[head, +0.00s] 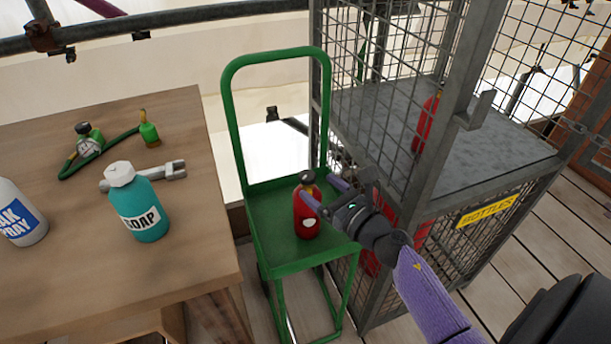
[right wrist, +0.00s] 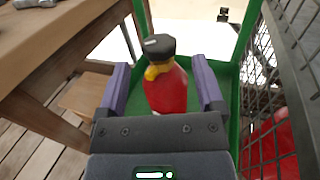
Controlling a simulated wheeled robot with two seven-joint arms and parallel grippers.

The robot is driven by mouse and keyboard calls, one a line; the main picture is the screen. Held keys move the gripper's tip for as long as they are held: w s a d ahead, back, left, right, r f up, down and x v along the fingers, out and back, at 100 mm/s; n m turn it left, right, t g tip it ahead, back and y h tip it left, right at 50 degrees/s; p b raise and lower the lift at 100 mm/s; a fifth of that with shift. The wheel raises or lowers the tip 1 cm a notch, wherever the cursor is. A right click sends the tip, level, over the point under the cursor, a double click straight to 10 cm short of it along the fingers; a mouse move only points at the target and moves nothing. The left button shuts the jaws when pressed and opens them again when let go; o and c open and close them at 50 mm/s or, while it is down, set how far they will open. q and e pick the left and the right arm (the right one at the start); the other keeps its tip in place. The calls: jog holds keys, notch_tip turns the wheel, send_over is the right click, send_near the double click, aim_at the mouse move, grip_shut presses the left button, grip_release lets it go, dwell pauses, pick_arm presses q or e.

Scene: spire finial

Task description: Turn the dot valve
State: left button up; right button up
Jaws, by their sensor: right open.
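A red bottle (head: 307,218) with a yellow neck, a dark valve knob (head: 306,177) on top and a pale roundish mark on its front stands upright on the green trolley (head: 262,205). My right gripper (head: 325,194) reaches in from the right at the bottle. In the right wrist view, the gripper (right wrist: 162,78) is open, with one purple finger on each side of the red bottle (right wrist: 166,93) and the dark valve knob (right wrist: 159,46) beyond the body. I cannot tell whether either finger touches the bottle. My left gripper is not in view.
A wooden table (head: 190,240) at left holds a teal soap bottle (head: 142,205), a spray bottle (head: 15,215), a wrench (head: 160,173) and a gauge with a green hose (head: 88,140). A mesh cage (head: 450,150) with red bottles stands close at right.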

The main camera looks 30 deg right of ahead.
aim_at(313, 183)
jog(key=w, duration=0.4)
jog(key=shift+w+a, duration=0.3)
jog(key=shift+w, duration=0.05)
grip_shut()
